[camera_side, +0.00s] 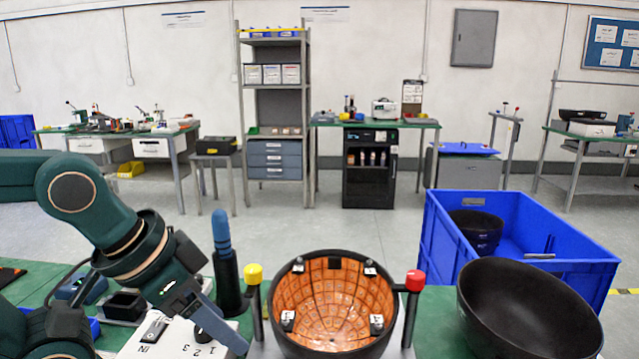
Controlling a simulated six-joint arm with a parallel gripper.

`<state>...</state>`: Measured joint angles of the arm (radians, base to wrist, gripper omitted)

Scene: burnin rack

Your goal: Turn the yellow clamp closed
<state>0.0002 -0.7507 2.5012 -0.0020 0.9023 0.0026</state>
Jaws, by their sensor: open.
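The yellow clamp (253,274) is a yellow knob on a dark upright post, just left of a black bowl (283,320). The bowl is lined inside with orange tiles and has small clips around its inner wall. I cannot tell whether the clamp's foot touches the bowl. A matching red clamp (415,281) stands at the bowl's right side. My gripper (228,338) points down and right, left of and lower in the picture than the yellow knob. It is open and apart from the knob. Its fingertips are partly cut off by the view.
A blue-handled tool (221,232) stands upright in a dark holder close behind my gripper. A white panel marked IN and 1 2 3 (150,340) lies under it. A large black bowl (520,315) and a blue crate (570,275) stand at the right.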

